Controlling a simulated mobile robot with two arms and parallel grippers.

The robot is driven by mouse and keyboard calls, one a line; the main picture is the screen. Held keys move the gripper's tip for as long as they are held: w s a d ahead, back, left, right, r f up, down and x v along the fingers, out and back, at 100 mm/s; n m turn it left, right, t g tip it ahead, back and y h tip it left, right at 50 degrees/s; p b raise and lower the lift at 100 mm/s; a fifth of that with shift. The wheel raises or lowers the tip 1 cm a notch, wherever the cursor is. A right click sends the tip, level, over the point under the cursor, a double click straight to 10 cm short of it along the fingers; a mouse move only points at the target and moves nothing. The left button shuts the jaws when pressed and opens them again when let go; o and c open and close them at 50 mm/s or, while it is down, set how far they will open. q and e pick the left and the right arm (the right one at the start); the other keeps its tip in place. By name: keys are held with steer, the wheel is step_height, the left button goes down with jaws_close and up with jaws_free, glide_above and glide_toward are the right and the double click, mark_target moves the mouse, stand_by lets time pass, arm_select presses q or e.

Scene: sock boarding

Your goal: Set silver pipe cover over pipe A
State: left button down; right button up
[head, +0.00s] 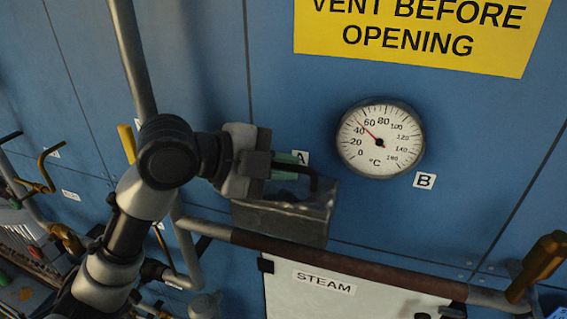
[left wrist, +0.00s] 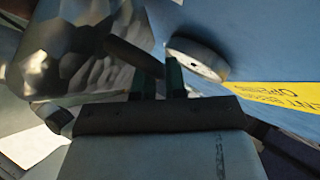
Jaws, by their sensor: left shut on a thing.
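The silver pipe cover (head: 278,224) is a shiny metal trough with a dark handle (head: 313,178). My left gripper (head: 290,166) is shut on that handle and holds the cover in front of the blue wall. In the left wrist view the cover (left wrist: 75,65) fills the upper left, and the handle (left wrist: 132,56) runs between the green fingertips (left wrist: 160,80). The label A (head: 301,157) is just above the cover. A brown-wrapped pipe (head: 345,260) runs below and behind the cover, partly hidden. I cannot tell whether cover and pipe touch. My right gripper is not in view.
A round temperature gauge (head: 380,139) is right of the cover, with label B (head: 425,180) below it. A grey vertical pipe (head: 131,50) and yellow handle (head: 127,143) are at the left. A brass valve handle (head: 540,264) sticks out at the right. A white STEAM panel (head: 330,300) is below.

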mark_target(281, 190)
arm_select(q)
steer(key=f+b, duration=0.1)
steer(key=s+f, duration=0.1)
steer(key=shift+f+b, duration=0.3)
steer(key=shift+b, duration=0.1)
steer(key=shift+f, duration=0.35)
steer(key=shift+w+f+b, duration=0.25)
steer(key=shift+f+b, duration=0.2)
steer(key=shift+s+r, duration=0.1)
steer(key=shift+s, duration=0.1)
steer(key=shift+w, duration=0.15)
steer(key=shift+p, duration=0.3)
steer(key=shift+f+b, duration=2.55)
steer(key=shift+f, duration=1)
